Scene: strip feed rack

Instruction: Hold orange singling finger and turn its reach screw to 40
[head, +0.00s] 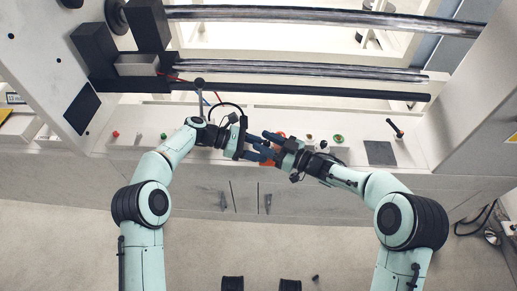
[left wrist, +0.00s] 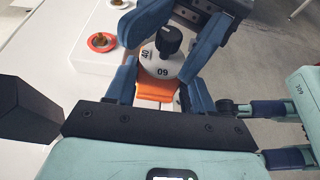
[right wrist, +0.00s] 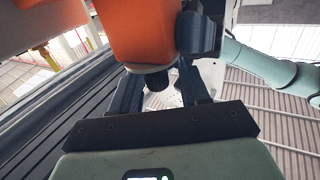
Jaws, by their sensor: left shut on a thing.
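The orange singling finger (left wrist: 155,88) sits between the blue fingers of my left gripper (left wrist: 160,92), which is shut on it. A white dial (left wrist: 164,67) with printed numbers, 40 and 60 among them, and a black knob (left wrist: 168,40) are at its end. My right gripper (left wrist: 172,32) has its fingers on either side of the knob, with gaps showing, so it looks open. In the right wrist view the orange body (right wrist: 135,30) looms large, and the knob (right wrist: 160,78) shows between the spread fingertips. The head view shows both grippers meeting above the bench; the dial is hidden there.
The head view shows small coloured knobs on the bench, a dark pad (head: 380,153) at right and long metal rails (head: 300,68) behind.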

